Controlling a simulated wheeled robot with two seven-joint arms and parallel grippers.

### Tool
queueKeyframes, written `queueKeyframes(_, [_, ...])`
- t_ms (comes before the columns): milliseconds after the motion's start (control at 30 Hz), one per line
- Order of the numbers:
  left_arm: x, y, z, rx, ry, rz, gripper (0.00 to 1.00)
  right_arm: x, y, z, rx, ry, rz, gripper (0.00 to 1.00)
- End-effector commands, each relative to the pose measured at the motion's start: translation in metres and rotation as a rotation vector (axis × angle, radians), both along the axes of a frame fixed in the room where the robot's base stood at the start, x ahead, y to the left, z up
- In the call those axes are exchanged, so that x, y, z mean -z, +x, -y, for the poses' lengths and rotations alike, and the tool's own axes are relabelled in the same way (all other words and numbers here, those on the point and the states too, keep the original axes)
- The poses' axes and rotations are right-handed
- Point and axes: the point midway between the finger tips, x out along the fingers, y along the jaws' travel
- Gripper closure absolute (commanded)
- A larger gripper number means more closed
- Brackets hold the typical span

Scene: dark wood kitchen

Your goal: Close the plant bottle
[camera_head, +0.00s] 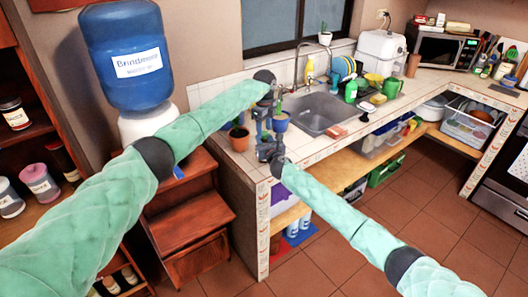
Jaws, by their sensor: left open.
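My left gripper (265,128) is open at the front left end of the counter, pointing down among small potted plants. My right gripper (269,152) is at the counter's front edge just below it; its jaws are too small and dark to read. A terracotta pot (239,139) with a plant stands left of the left gripper, and a blue pot (280,122) stands right of it. I cannot make out a plant bottle for certain; the grippers hide part of this spot.
The metal sink (318,113) is right of the pots. A large blue water bottle (130,60) stands on the left above wooden steps (190,215). A shelf with bins runs under the counter. The tiled floor in front is clear.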

Motion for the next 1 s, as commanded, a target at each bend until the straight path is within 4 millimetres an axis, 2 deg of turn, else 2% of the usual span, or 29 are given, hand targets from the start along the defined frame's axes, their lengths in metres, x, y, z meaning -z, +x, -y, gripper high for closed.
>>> queueKeyframes(167, [0.015,0.0,-0.001,-0.002,0.001,0.0,0.5,0.001,0.0,0.0,0.0,-0.001,-0.002,1.0])
queueKeyframes(433, [0.016,0.0,-0.001,-0.001,0.001,0.001,0.5,0.002,0.0,0.0,0.0,-0.001,-0.002,1.0])
queueKeyframes(467, [0.016,0.0,-0.001,-0.001,0.001,0.001,0.52,0.002,0.0,0.0,0.0,-0.001,-0.002,1.0])
queueKeyframes(600, [0.016,0.0,-0.001,-0.001,0.001,0.001,0.79,0.002,0.0,0.0,0.0,-0.001,-0.002,1.0])
queueKeyframes(700, [0.016,0.0,-0.001,-0.001,0.001,0.001,0.96,0.002,-0.001,0.0,0.0,-0.001,-0.002,1.0])
queueKeyframes(867, [0.016,0.0,-0.001,0.007,0.0,0.001,0.96,0.002,-0.001,0.0,-0.001,-0.001,-0.002,1.0])
queueKeyframes(1000, [0.015,0.001,-0.001,0.108,0.001,0.003,0.96,0.002,-0.001,-0.001,-0.001,-0.001,-0.002,1.0])
